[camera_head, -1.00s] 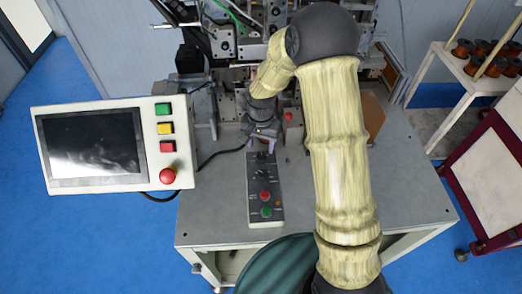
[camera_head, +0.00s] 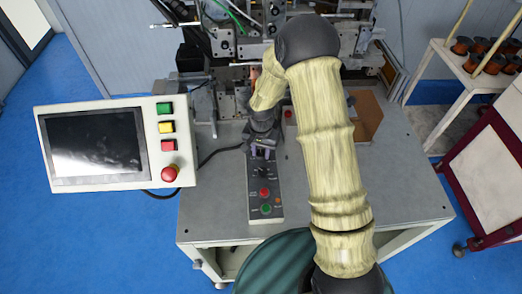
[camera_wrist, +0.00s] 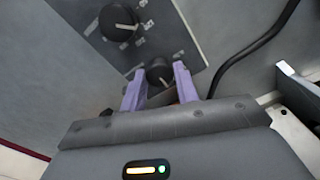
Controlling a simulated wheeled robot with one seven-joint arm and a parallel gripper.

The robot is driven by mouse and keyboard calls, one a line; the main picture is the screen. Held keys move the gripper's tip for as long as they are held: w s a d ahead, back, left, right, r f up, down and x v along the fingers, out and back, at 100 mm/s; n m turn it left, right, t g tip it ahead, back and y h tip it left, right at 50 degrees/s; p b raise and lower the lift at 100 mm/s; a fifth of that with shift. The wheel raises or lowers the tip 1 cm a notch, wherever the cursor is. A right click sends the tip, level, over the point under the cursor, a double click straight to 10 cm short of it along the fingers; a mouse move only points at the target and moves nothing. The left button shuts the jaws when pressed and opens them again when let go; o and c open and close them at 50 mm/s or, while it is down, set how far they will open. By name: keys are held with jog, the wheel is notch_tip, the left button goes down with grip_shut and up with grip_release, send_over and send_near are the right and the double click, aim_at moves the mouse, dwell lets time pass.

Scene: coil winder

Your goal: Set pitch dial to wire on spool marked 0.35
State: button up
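The control panel (camera_head: 252,205) is a narrow dark grey box on the machine table. In the wrist view it carries a larger black dial (camera_wrist: 117,22) with white scale marks and a smaller black dial (camera_wrist: 159,72). I cannot read which is the pitch dial. My gripper (camera_wrist: 159,69) has purple fingers, open on either side of the smaller dial, with small gaps showing. In the head view my gripper (camera_head: 262,152) is over the panel's upper end and hides part of it. Copper-coloured spools (camera_head: 471,60) stand on the rack at right; no marking is legible.
A red button (camera_head: 264,191) and a green button (camera_head: 265,209) sit on the panel's near end. A screen box (camera_head: 115,147) stands at left. A black cable (camera_wrist: 250,52) curves beside the panel. The winding machine (camera_head: 225,45) rises behind. The table's front right is clear.

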aim_at(261, 153)
jog(key=shift+n, duration=0.5)
jog(key=n+b, duration=0.1)
jog(key=n, duration=0.2)
jog(key=shift+b, duration=0.35)
jog(key=shift+n+b, duration=0.4)
jog(key=shift+n, duration=2.1)
jog(key=o, duration=1)
jog(key=shift+c, duration=0.2)
jog(key=shift+r, duration=0.15)
notch_tip(261, 153, up, 17)
jog(key=b, duration=0.3)
jog(key=shift+w, duration=0.1)
